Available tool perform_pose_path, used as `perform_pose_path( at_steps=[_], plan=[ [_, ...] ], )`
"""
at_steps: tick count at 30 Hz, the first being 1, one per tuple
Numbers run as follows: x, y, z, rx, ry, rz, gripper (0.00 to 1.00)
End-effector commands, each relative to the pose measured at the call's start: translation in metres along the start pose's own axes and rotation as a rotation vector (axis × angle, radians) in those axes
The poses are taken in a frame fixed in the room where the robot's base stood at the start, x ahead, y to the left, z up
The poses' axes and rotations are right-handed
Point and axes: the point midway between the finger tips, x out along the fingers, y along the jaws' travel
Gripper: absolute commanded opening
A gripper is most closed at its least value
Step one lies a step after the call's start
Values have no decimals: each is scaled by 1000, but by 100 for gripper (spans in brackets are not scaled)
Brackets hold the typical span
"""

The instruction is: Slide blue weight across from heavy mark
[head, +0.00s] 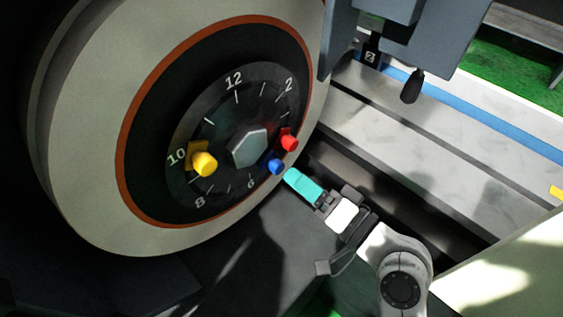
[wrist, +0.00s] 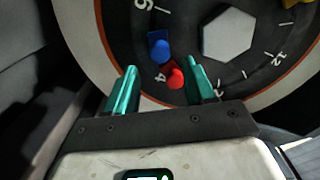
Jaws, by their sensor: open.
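The blue weight (head: 276,166) sits on the lower right of the dark numbered dial face, between the 4 and the 6. It also shows in the wrist view (wrist: 160,47), just beyond my fingertips. The red weight (head: 289,142) sits next to it by the 4, and in the wrist view (wrist: 176,78) it appears between my fingers. My gripper (head: 291,176) has teal fingers, is open and empty, and is close to the blue weight; contact cannot be told. In the wrist view my gripper (wrist: 163,72) spans the 4 region. I cannot make out a heavy mark.
A yellow weight (head: 203,162) sits near the 10. A hex nut (head: 249,146) is at the dial's centre. The pale wheel (head: 85,150) with an orange ring surrounds the dial. A grey machine block with a black knob (head: 412,86) hangs at upper right above the machine bed (head: 440,135).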

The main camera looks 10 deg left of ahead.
Motion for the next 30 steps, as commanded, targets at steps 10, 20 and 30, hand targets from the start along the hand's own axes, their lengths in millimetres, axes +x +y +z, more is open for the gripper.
perform_pose_path(
  at_steps=[10, 20, 30],
  plan=[
    [50, -1, 0, -1, -2, 0, 54],
    [57, 1, 1, -2, -2, 2, 54],
    [57, 1, 1, -2, -2, 2, 29]
  ],
)
